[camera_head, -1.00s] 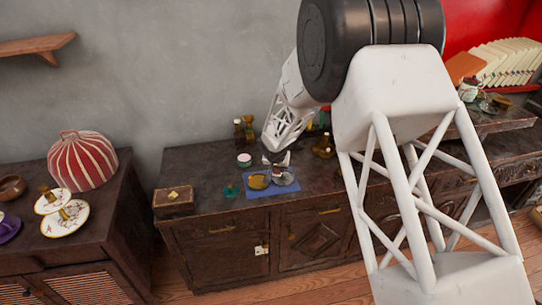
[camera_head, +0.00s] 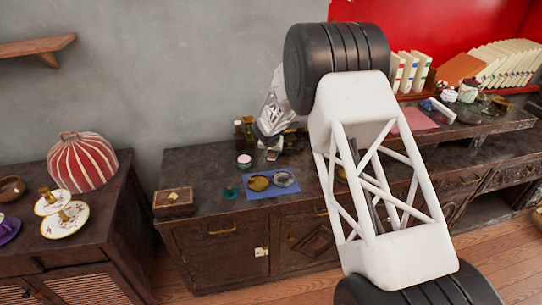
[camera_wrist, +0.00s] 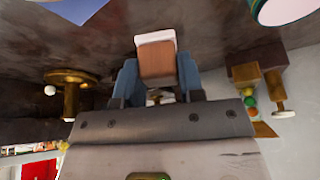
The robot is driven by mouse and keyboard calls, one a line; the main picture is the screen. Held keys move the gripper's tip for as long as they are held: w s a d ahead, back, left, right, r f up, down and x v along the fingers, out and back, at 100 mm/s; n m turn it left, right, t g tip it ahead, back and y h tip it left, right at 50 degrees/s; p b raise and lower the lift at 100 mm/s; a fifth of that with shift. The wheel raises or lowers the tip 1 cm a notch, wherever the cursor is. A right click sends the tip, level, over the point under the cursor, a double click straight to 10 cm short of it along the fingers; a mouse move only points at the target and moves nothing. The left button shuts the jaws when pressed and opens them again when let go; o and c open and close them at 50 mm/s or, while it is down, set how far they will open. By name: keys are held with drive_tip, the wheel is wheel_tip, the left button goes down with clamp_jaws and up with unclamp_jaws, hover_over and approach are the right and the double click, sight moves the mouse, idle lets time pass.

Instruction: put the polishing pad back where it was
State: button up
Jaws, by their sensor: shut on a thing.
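The polishing pad is a small block with a reddish-brown body (camera_wrist: 157,62) and a white face. My gripper (camera_wrist: 158,78) is shut on it, one blue finger on each side. In the head view my gripper (camera_head: 270,143) is over the back of the dark cabinet top, behind the blue mat (camera_head: 289,192), with the pad (camera_head: 272,155) at its tip. The pad's exact height above the top is hard to tell. On the mat are a brassy round piece (camera_head: 258,183) and a grey round piece (camera_head: 283,179).
A pink-and-white jar (camera_head: 244,161) stands left of my gripper, with brass-coloured bottles (camera_head: 244,131) behind. A green piece (camera_head: 230,192) is left of the mat. A brass stand (camera_wrist: 71,88) shows in the wrist view.

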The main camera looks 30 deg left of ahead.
drive_tip(key=shift+w+a+f, duration=0.1)
drive_tip(key=shift+w+a, duration=0.65)
drive_tip(key=shift+w, duration=0.1)
drive_tip(key=shift+f, duration=1.8)
drive_tip(key=shift+f, duration=0.15)
drive_tip(key=o, duration=0.9)
drive_tip(key=shift+r, duration=0.2)
drive_tip(key=v, duration=1.2)
